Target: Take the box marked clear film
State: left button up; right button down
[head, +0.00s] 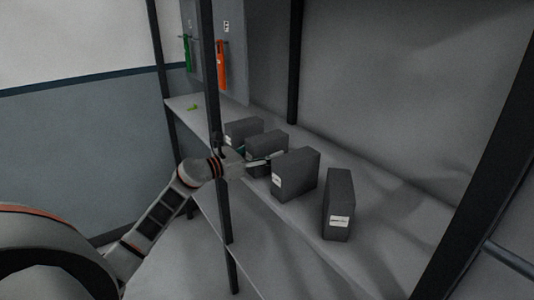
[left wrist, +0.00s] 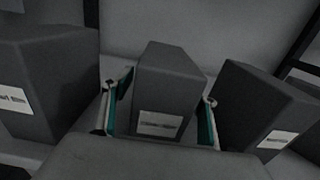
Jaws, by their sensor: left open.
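Several dark grey boxes with small white labels stand in a row on the shelf. The label print is too small and blurred to read, so I cannot tell which one is marked clear film. My left gripper (head: 262,159) is open at the second box from the left (head: 268,141). In the left wrist view a box (left wrist: 168,88) stands between its two teal-padded fingers (left wrist: 160,103), label toward me, with a visible gap at the fingertips. My right gripper is not in view.
A farther box (head: 243,128), a nearer box (head: 299,170) and the nearest box (head: 340,190) flank it. A dark post (head: 213,75) stands beside my left arm. Green (head: 187,52) and orange (head: 221,65) items hang at the back. The shelf (head: 395,205) is clear to the right.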

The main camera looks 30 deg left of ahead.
pick_arm(q)
jog(key=shift+c, duration=0.3)
jog(key=c, duration=1.3)
